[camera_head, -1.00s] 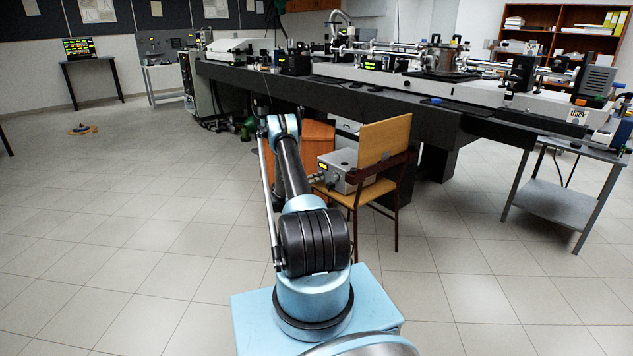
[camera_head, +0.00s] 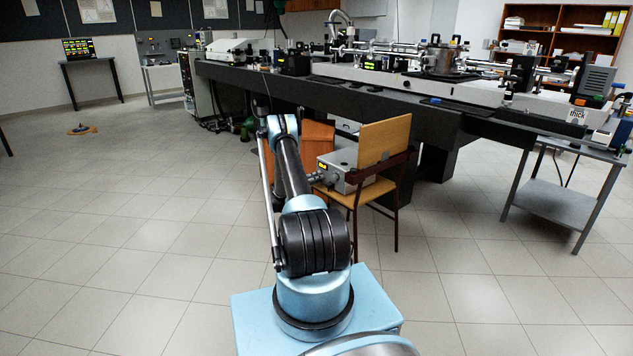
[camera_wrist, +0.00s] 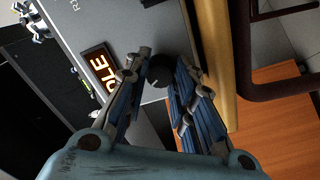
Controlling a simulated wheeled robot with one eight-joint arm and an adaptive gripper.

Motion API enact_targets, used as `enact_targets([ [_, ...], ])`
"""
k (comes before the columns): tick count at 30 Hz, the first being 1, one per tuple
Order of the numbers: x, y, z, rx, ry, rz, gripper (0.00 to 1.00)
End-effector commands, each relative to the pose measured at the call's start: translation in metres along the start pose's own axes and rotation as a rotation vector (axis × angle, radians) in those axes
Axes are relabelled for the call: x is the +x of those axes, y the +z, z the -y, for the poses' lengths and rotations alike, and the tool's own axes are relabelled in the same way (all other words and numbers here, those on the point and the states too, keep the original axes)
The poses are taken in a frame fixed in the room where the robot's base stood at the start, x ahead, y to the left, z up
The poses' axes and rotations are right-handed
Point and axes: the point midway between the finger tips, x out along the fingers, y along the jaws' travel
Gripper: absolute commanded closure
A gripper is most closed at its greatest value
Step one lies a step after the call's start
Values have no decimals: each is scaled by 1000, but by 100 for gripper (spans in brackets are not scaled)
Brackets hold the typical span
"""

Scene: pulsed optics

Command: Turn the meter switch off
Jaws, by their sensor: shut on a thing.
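The meter is a grey metal box (camera_head: 345,168) on the seat of a wooden chair. In the wrist view its grey front panel (camera_wrist: 120,30) is seen close up and tilted, with a lit orange display (camera_wrist: 100,72). A round black knob (camera_wrist: 158,72) on the panel sits between my fingertips. My gripper (camera_wrist: 161,77) is shut on this knob, with a blue-padded finger on each side. The fingers hide part of the panel around the knob and the knob's marking is too small to read. In the head view my gripper's fingertips cannot be made out clearly beside the box.
The wooden chair (camera_head: 386,138) has dark armrests close to the box. An orange cabinet (camera_head: 318,138) stands behind my arm. A long black optics table (camera_head: 420,110) runs across the back. A small grey side table (camera_head: 565,200) stands at right. The tiled floor at left is mostly clear.

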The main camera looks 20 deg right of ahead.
Motion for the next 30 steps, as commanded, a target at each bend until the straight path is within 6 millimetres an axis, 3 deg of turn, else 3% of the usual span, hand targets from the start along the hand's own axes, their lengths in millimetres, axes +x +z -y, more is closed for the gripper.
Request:
enact_targets([
  [4, -2, -3, 2, 1, -5, -7, 100],
  [5, -2, -3, 2, 1, -5, -7, 74],
  [7, -3, -3, 2, 1, -5, -7, 59],
  [8, -3, -3, 2, 1, -5, -7, 57],
  [20, -7, -4, 0, 0, -2, -7, 55],
  [30, -62, -3, 2, 0, -3, -7, 55],
])
